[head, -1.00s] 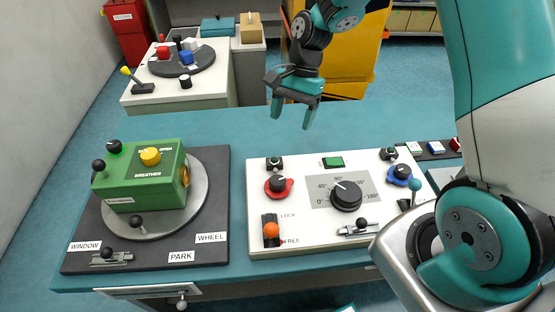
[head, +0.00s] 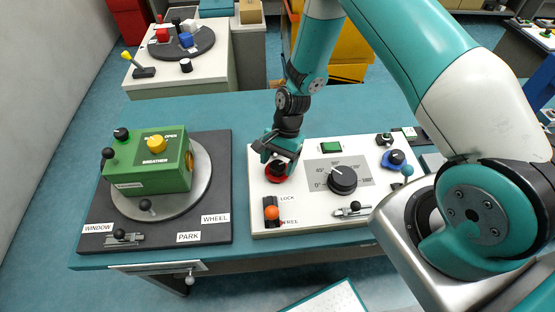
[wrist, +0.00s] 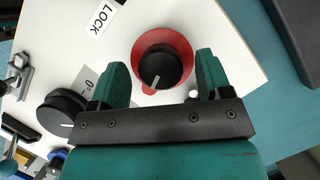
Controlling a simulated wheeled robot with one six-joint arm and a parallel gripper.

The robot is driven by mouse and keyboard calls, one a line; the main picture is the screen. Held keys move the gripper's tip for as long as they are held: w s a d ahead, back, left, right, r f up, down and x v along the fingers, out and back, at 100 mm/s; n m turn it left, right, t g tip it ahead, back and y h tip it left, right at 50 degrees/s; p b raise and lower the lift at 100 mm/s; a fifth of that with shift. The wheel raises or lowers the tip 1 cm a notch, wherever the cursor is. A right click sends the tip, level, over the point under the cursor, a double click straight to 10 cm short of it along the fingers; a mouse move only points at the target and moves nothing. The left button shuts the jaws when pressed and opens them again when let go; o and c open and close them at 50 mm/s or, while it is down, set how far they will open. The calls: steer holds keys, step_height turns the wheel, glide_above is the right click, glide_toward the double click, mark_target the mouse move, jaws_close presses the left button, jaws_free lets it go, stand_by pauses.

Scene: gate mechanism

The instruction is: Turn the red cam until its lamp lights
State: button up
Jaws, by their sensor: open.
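The red cam (head: 274,178) is a red disc with a black knob on top, at the upper left of the white panel (head: 300,221). In the wrist view the red cam (wrist: 139,53) shows its black knob with a white pointer line. My gripper (head: 276,160) is above the red cam and hides part of it. The cam's lamp is not clearly visible behind my gripper.
A black dial (head: 342,180) with an angle scale sits right of the cam. An orange-knobbed lever (head: 271,212) stands below it by the LOCK label. A blue cam (head: 394,159) is at the panel's right. A green box (head: 155,168) stands on a turntable to the left.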

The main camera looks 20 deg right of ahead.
steer(key=shift+s+a+f, duration=0.1)
steer(key=shift+f, duration=0.25)
steer(key=c, duration=0.9)
steer(key=n+h+b, duration=0.1)
steer(key=n, duration=0.1)
steer(key=shift+n+g+b, duration=0.3)
steer(key=shift+n+b, duration=0.1)
steer(key=n+h+b, duration=0.1)
steer(key=n+b, duration=0.1)
steer(key=n, duration=0.2)
steer(key=shift+g, duration=0.4)
steer(key=n+h+b, duration=0.1)
steer(key=n, duration=0.2)
steer(key=n+h+b, duration=0.1)
steer(key=n, duration=0.2)
steer(key=shift+a+n+h, duration=0.1)
steer(key=shift+n+h, duration=0.3)
steer(key=shift+r, duration=0.1)
